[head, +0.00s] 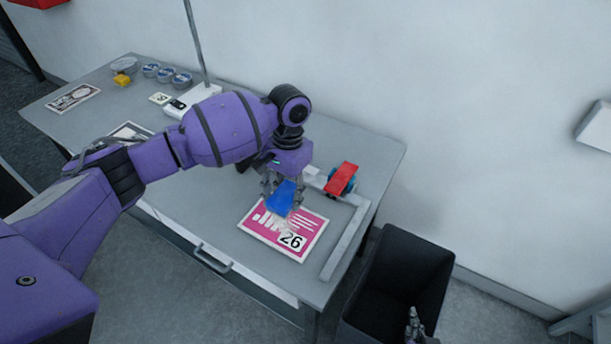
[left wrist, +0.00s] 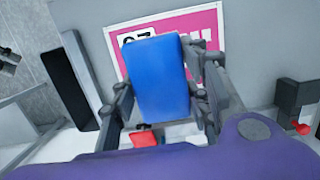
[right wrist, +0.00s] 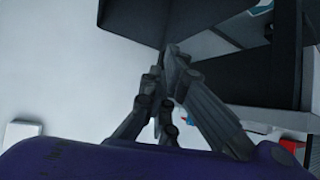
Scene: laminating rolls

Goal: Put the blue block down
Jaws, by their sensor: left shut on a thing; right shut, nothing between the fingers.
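In the left wrist view the blue block (left wrist: 158,78) fills the space between the fingers and covers part of the sheet (left wrist: 208,30). I cannot tell whether the block touches the sheet. My right gripper (head: 413,318) is shut and empty, low at the front of the black bin. It also shows in the right wrist view (right wrist: 168,60).
A red block (head: 341,179) lies on a blue-green item at the table's right, beside a pale raised edge (head: 345,240). A black open bin (head: 433,265) stands right of the table. Several tins (head: 166,75), a yellow block (head: 122,80) and another sheet (head: 73,98) are at the far left.

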